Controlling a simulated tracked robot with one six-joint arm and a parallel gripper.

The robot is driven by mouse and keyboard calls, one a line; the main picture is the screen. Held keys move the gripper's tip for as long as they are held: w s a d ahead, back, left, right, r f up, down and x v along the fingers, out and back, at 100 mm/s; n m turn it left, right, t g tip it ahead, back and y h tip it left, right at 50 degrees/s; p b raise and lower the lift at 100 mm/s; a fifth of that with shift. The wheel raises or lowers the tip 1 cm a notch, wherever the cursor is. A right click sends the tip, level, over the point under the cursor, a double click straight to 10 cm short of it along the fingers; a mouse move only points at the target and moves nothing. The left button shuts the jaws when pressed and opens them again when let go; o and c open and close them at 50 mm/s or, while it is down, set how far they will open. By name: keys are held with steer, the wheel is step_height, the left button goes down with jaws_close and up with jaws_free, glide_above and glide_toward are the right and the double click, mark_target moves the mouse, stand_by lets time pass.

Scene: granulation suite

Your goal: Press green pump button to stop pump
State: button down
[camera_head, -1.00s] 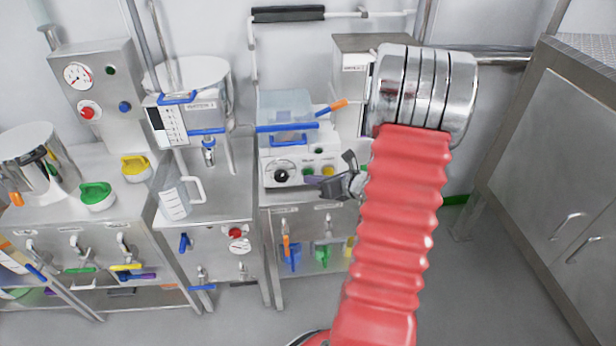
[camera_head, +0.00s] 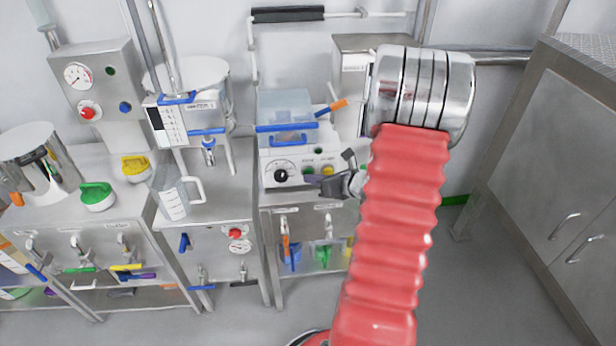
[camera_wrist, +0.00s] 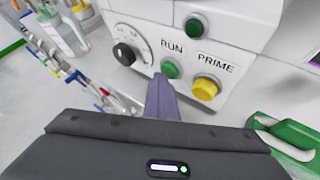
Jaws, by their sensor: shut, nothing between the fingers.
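The pump is a white box (camera_head: 270,172) on a steel bench, with a black dial (camera_wrist: 125,54). Its green RUN button (camera_wrist: 171,69) sits between the dial and a yellow PRIME button (camera_wrist: 205,88). The green button also shows small in the head view (camera_head: 308,170). My gripper (camera_wrist: 161,82) is shut and empty, its fingertips just in front of the pump face. In the wrist view the tips overlap the lower left edge of the green button; I cannot tell whether they touch it. My gripper (camera_head: 310,179) points left towards the pump in the head view.
A second green round part (camera_wrist: 194,28) sits above the RUN label. A clear cover (camera_head: 285,105) with a blue bar tops the pump. A clear jug (camera_head: 173,195) stands left. Floor at right is open.

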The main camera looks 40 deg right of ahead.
steer(key=shift+d+r, duration=0.15)
steer(key=shift+r, duration=0.25)
steer(key=shift+s, duration=0.15)
steer(key=s+a, duration=0.3)
steer(key=s, duration=0.1)
steer(key=shift+s+a+f, duration=0.25)
steer(key=shift+s+a, duration=0.05)
steer(key=shift+s, duration=0.1)
stand_by(0.7)
